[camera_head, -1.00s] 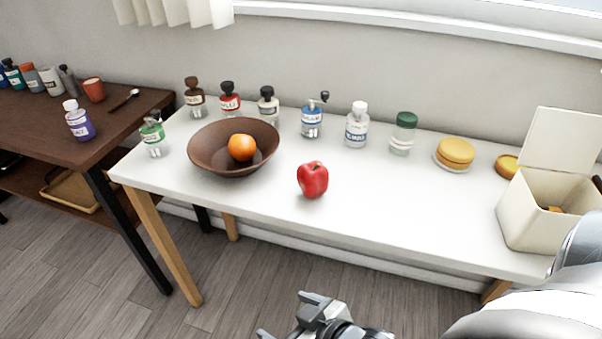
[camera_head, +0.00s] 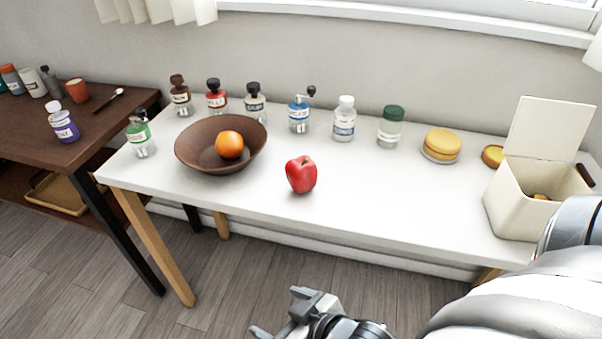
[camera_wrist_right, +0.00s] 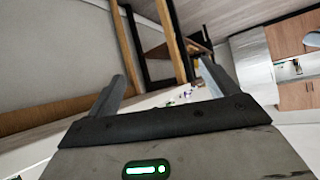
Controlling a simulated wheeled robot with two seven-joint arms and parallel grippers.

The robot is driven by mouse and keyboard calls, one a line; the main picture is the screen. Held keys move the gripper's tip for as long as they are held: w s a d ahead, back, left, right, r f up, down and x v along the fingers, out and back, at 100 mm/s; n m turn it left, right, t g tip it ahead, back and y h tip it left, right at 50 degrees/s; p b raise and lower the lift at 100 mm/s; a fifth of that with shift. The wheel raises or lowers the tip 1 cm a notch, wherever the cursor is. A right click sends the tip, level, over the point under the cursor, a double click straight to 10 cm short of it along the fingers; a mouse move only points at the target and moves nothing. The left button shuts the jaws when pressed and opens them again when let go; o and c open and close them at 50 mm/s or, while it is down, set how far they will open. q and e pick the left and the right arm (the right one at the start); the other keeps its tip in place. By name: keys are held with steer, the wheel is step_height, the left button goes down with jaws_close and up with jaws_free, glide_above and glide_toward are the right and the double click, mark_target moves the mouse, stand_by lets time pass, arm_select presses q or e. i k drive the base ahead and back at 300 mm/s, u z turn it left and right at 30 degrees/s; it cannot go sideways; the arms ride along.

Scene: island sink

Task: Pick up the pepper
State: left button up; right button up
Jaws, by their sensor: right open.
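The red pepper (camera_head: 301,174) stands on the white table (camera_head: 400,215), near its front edge and a little left of the table's middle. My right gripper (camera_head: 282,312) is low at the bottom of the head view, in front of the table and below its top, apart from the pepper. In the right wrist view its two fingers (camera_wrist_right: 165,85) are spread with nothing between them. I cannot pick out the pepper in the wrist view. My left gripper is not in view.
A brown bowl (camera_head: 187,152) with an orange (camera_head: 229,144) stands left of the pepper. Several bottles line the back. A yellow stacked item (camera_head: 442,144) and an open cream box (camera_head: 515,205) are at right. A dark table (camera_head: 100,105) adjoins at left. Tabletop right of the pepper is clear.

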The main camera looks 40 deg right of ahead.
mark_target(301, 172)
steer(key=u, duration=0.5)
steer(key=k, duration=0.6)
steer(key=u, duration=0.25)
steer(key=i, duration=1.05)
steer(key=z, duration=1.2)
steer(key=i, duration=0.2)
steer(key=z, duration=0.15)
